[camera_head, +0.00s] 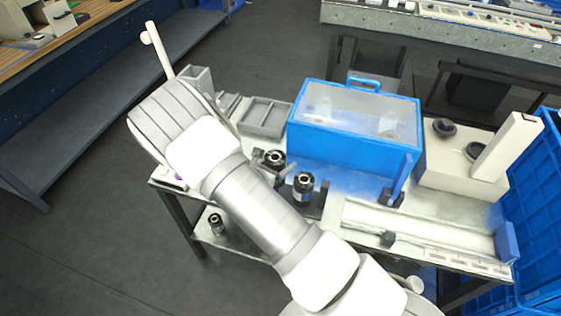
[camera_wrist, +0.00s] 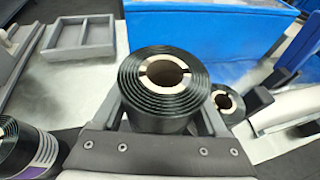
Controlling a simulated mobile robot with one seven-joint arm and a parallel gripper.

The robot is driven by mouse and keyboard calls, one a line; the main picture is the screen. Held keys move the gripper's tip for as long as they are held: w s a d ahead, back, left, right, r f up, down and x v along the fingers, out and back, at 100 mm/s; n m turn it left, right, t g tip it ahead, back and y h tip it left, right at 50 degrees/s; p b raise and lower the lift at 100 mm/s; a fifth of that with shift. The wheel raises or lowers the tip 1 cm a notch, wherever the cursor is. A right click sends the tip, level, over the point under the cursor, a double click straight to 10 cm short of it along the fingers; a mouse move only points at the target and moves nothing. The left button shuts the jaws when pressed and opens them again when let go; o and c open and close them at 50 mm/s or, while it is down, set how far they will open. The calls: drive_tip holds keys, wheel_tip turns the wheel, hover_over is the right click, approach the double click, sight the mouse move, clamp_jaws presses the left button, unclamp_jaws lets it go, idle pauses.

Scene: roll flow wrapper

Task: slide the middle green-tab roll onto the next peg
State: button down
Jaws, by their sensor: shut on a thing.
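A dark film roll (camera_wrist: 150,110) with a pale core stands upright in the middle of the wrist view. My gripper (camera_wrist: 162,95) is shut on it, with a grey finger on each side. In the head view this roll (camera_head: 274,159) shows just beyond my arm; its lower part is hidden. A second dark roll (camera_wrist: 226,102), with a pale core, stands to the right, also seen in the head view (camera_head: 304,182) on a dark base. A roll with a purple and white label (camera_wrist: 22,150) is cut off at left. No green tab or bare peg shows clearly.
A blue machine with a clear lid (camera_head: 350,130) stands behind the rolls. A grey divided tray (camera_head: 264,118) lies left of it. A long pale track (camera_head: 420,225) runs along the right front. Another roll (camera_head: 216,223) stands on the lower shelf.

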drive_tip(key=shift+f+b, duration=1.7)
drive_tip(key=shift+f, duration=0.4)
unclamp_jaws()
drive_tip(key=v, duration=1.7)
drive_tip(key=shift+a, duration=0.2)
drive_tip(key=shift+s+r, duration=0.1)
